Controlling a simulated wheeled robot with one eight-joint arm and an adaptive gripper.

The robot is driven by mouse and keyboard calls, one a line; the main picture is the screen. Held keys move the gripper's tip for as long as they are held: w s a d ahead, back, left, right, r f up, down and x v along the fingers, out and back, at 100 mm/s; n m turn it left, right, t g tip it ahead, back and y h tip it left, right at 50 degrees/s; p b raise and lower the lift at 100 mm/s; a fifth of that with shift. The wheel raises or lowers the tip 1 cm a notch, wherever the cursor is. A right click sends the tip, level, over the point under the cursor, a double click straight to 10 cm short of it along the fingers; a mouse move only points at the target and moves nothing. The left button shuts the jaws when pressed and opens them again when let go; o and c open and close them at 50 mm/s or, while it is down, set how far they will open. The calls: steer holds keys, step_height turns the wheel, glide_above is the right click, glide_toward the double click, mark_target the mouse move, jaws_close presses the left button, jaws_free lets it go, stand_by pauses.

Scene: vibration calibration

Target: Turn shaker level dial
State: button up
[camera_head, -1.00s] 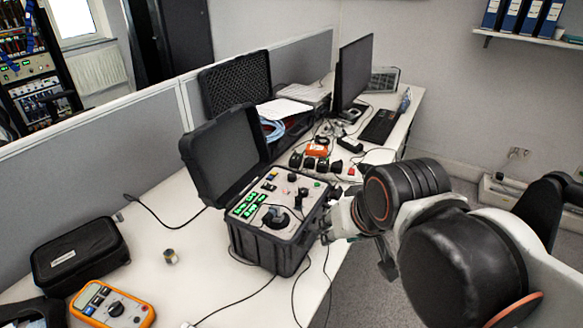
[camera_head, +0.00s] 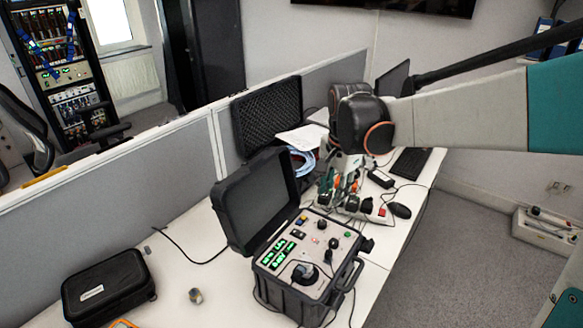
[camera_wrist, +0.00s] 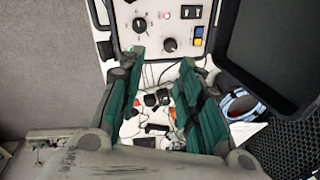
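The shaker unit is an open black case (camera_head: 296,300) on the desk, its panel (camera_head: 283,236) carrying green displays, switches and knobs. A large black dial (camera_head: 305,272) sits at the panel's near side; smaller knobs are behind it. No label is readable, so I cannot tell which is the level dial. In the wrist view, part of the panel is at the top, with a black knob (camera_wrist: 139,25) and a smaller knob (camera_wrist: 169,44). My gripper (camera_wrist: 163,62) is open and empty, green-padded fingers apart. In the head view my gripper (camera_head: 339,184) hangs beyond the panel, apart from any knob.
The raised lid (camera_head: 255,200) stands at the panel's left. A power strip (camera_head: 372,212) with plugs, cables, a mouse (camera_head: 400,211) and a keyboard (camera_head: 411,161) lie behind. A black pouch (camera_head: 108,287) is at the left.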

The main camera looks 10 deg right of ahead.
mark_target(322, 222)
steer(key=w+f+m+g+p, duration=0.2)
steer(key=w+f+m+p, duration=0.15)
steer(key=w, duration=0.35)
steer(key=shift+m, duration=0.25)
steer(key=f+b, duration=0.1)
steer(key=f, duration=0.3)
steer(key=f+b, duration=0.2)
steer(key=f, duration=0.3)
steer(key=f+b, duration=0.1)
steer(key=f, duration=0.4)
steer(key=shift+s, duration=0.25)
jaws_close()
